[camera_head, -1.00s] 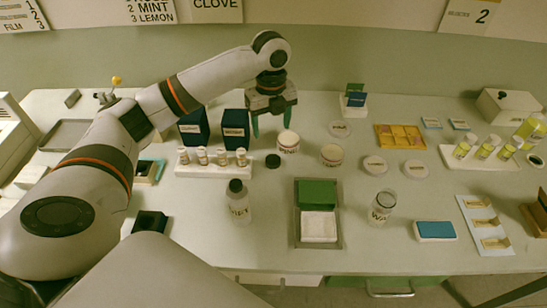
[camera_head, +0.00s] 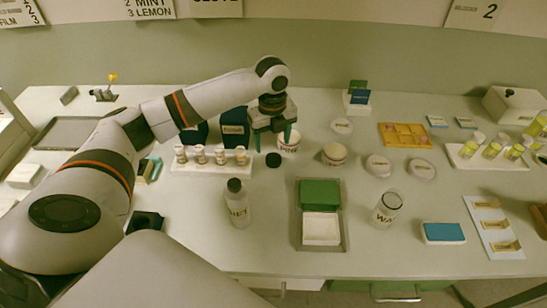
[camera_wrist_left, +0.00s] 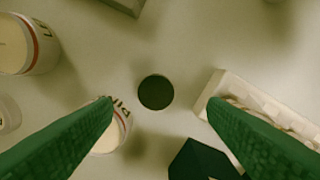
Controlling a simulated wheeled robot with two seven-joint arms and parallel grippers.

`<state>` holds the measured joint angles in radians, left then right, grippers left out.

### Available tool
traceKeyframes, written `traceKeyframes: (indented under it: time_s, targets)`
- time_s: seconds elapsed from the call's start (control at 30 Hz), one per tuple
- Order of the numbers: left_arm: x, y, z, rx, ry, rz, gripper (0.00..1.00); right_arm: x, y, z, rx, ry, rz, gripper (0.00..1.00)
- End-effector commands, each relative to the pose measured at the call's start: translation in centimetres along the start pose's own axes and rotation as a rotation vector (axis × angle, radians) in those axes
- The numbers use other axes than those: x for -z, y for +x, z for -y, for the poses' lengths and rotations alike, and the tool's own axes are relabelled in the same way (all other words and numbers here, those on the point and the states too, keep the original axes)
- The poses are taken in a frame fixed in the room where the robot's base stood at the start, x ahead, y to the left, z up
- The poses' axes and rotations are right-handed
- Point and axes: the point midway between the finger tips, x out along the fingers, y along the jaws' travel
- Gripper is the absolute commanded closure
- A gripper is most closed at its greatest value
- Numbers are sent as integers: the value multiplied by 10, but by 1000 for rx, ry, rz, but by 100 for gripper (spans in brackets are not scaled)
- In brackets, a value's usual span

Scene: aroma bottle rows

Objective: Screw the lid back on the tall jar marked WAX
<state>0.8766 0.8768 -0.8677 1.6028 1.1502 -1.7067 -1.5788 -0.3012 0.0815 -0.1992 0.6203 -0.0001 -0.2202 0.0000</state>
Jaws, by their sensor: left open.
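My left gripper (camera_head: 272,142) is open and empty with green fingers pointing down, above and behind that lid. In the wrist view the lid appears between and just beyond the fingertips (camera_wrist_left: 160,101). My right gripper is not in view.
A white rack of small vials (camera_head: 212,168) stands left of the lid, a white tub (camera_head: 289,143) close at its right. A dark-capped bottle (camera_head: 237,203) and a tray with a green block (camera_head: 319,194) stand in front. White round lids (camera_head: 378,165) lie behind the jar.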

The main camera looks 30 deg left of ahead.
Motion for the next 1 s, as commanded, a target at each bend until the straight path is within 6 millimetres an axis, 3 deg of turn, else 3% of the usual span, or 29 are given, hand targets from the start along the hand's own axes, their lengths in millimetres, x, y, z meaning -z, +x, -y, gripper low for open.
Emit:
traceKeyframes:
  time_s: [0.17,0.53,0.8,1.0]
  targets:
    - [0,16,0,0,-1,0,33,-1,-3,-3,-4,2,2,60]
    - [0,20,-1,0,-1,0,33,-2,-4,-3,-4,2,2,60]
    - [2,59,-5,2,-1,2,33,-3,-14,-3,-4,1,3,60]
    - [2,70,-5,-1,0,-2,33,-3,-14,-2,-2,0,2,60]
